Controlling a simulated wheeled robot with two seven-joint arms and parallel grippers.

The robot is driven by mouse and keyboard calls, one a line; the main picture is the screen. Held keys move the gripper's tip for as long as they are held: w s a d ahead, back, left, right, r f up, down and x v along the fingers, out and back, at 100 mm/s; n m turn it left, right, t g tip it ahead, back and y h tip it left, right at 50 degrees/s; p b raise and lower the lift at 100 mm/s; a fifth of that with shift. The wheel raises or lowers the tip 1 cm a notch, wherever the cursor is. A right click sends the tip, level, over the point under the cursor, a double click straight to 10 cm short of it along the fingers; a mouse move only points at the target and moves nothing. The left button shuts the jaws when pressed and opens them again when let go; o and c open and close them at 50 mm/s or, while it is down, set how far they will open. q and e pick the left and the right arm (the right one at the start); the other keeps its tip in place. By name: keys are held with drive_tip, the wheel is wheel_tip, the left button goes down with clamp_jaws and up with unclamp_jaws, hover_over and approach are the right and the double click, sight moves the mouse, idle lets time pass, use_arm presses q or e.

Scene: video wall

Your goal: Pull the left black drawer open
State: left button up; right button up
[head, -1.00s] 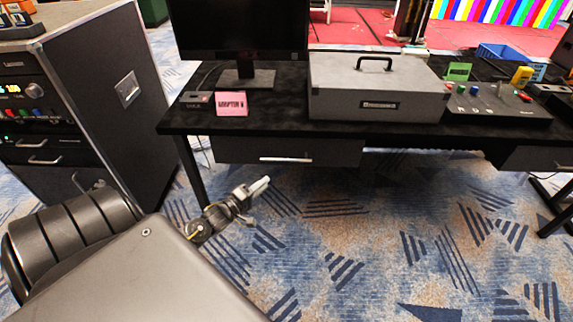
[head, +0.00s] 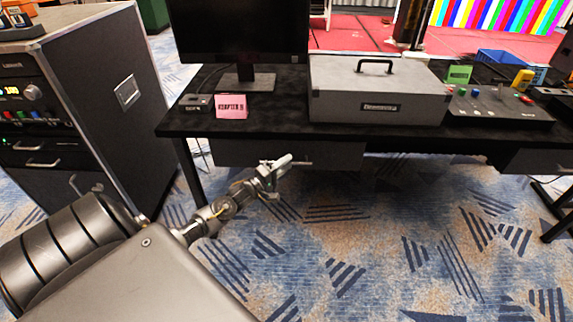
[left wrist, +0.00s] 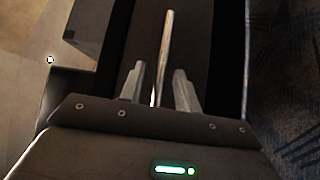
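The left black drawer (head: 235,153) is under the table's left part, and its front looks flush with the frame. Its bar handle (left wrist: 166,45) shows in the left wrist view as a pale rod running between my two fingers. In the head view my gripper hides most of the handle. My left gripper (head: 278,168) is at the drawer front, in front of the handle. In the left wrist view its fingers (left wrist: 158,88) are apart, one on each side of the rod, with visible gaps. I cannot tell how deep the rod sits between them. My right gripper is not in view.
The black table (head: 290,133) carries a monitor (head: 240,30), a pink note (head: 231,106), a grey case (head: 375,90) and a control panel (head: 490,108). A table leg (head: 188,172) stands left of the drawer. A dark rack (head: 90,90) is at left. The carpet in front is clear.

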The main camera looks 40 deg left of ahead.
use_arm(q)
drive_tip(key=shift+w+r, duration=0.1)
drive_tip(key=shift+w, duration=0.35)
clamp_jaws()
drive_tip(key=shift+d, duration=0.1)
